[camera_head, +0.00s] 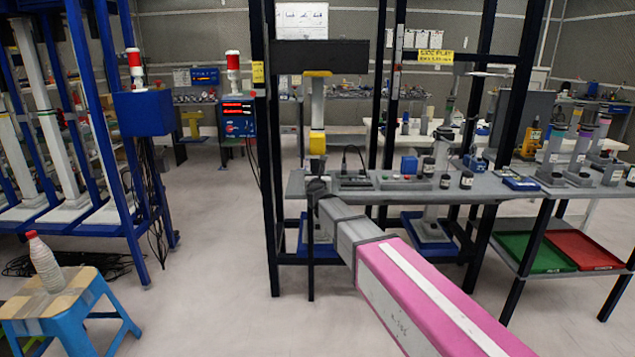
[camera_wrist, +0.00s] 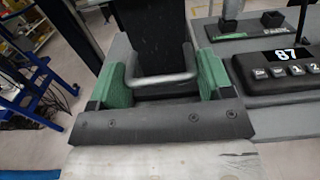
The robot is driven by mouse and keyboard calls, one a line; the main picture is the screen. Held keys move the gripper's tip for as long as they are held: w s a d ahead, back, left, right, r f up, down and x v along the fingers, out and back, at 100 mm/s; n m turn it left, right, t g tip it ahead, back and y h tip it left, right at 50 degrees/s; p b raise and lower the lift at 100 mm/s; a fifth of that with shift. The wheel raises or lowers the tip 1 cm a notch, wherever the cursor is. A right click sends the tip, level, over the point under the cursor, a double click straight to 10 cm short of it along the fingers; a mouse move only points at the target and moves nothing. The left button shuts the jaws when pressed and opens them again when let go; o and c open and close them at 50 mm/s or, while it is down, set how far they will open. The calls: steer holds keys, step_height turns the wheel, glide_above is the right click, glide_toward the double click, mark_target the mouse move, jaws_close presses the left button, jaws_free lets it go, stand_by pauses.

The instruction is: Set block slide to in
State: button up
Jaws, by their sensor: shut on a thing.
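In the wrist view, my gripper (camera_wrist: 163,76) has its two green-padded fingers on either side of a grey U-shaped handle (camera_wrist: 160,81). It is shut on this handle, which stands in front of a dark upright piece (camera_wrist: 158,30). I take this to be the block slide, but no marking shows which way is in. In the head view, my gripper (camera_head: 318,188) is at the left front end of the grey bench (camera_head: 462,190), beside the dark frame post. The handle is too small and hidden to make out there.
A black box with a lit display (camera_wrist: 288,68) and buttons sits right of my gripper on the bench. Several small bottles and devices stand farther right. A blue stool (camera_head: 65,305) with a bottle (camera_head: 44,262) is at the left. The floor between is clear.

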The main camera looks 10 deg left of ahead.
mark_target(318, 167)
steer(key=x, duration=1)
steer(key=shift+w+d, duration=0.15)
steer(key=shift+d, duration=0.05)
steer(key=o, duration=1)
steer(key=shift+w, duration=0.1)
steer(key=v, duration=1.1)
